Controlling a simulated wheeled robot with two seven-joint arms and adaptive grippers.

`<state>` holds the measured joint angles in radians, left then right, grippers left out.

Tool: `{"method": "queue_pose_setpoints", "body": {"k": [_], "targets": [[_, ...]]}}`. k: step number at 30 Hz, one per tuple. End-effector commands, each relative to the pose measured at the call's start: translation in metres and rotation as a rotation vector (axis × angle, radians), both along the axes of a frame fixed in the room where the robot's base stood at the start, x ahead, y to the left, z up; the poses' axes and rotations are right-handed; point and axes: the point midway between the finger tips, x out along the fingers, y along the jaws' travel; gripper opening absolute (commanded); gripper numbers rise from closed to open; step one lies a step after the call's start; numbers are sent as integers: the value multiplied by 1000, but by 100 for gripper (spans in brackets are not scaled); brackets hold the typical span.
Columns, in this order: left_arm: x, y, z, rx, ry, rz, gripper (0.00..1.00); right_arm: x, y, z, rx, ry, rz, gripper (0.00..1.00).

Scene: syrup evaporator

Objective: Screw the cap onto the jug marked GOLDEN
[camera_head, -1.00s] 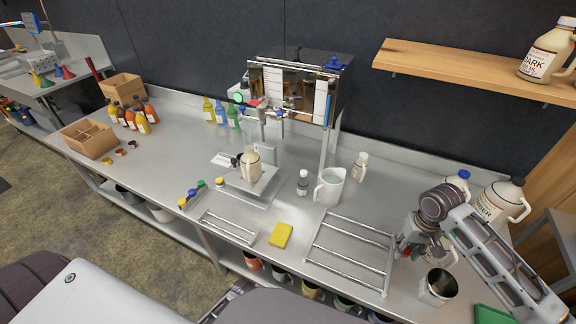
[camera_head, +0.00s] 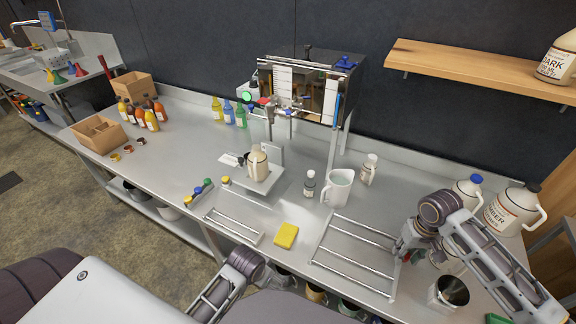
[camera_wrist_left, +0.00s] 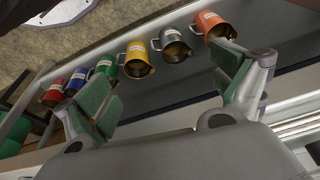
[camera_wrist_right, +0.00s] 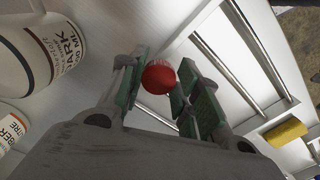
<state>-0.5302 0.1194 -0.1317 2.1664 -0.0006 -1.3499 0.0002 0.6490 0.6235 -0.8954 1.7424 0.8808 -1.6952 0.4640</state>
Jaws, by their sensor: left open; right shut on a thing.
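My right gripper (camera_head: 408,246) is above the right part of the steel bench. In the right wrist view it (camera_wrist_right: 160,88) is shut on a round red cap (camera_wrist_right: 158,78). My left arm is low at the front edge in the head view; in the left wrist view the left gripper (camera_wrist_left: 168,92) is open and empty. A beige jug (camera_head: 257,166) stands upright on a metal platform at the bench's middle, away from both grippers. Its label is too small to read. I cannot read GOLDEN on any jug.
The AMBER jug (camera_head: 508,208) and a blue-capped jug (camera_head: 467,188) stand at the right. A steel cup (camera_head: 448,293), wire rack (camera_head: 353,257), white pitcher (camera_head: 338,188) and yellow sponge (camera_head: 286,235) are nearby. Several coloured mugs (camera_wrist_left: 133,58) sit below the left gripper.

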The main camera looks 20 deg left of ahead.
Motion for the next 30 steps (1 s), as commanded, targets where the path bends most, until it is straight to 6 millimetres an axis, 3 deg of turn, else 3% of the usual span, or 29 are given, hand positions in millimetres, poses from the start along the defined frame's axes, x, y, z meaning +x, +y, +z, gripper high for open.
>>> {"method": "queue_pose_setpoints", "body": {"k": [6, 18, 30], "targets": [[-4, 0, 38, -3, -15, 2, 95, 2, 4, -6, -1, -1, 25, 26], [0, 8, 87, -3, -88, 24, 95, 4, 9, -13, -2, -2, 62, 26], [37, 30, 96, -3, -247, 71, 95, 5, 10, -14, -3, -3, 72, 26]]}}
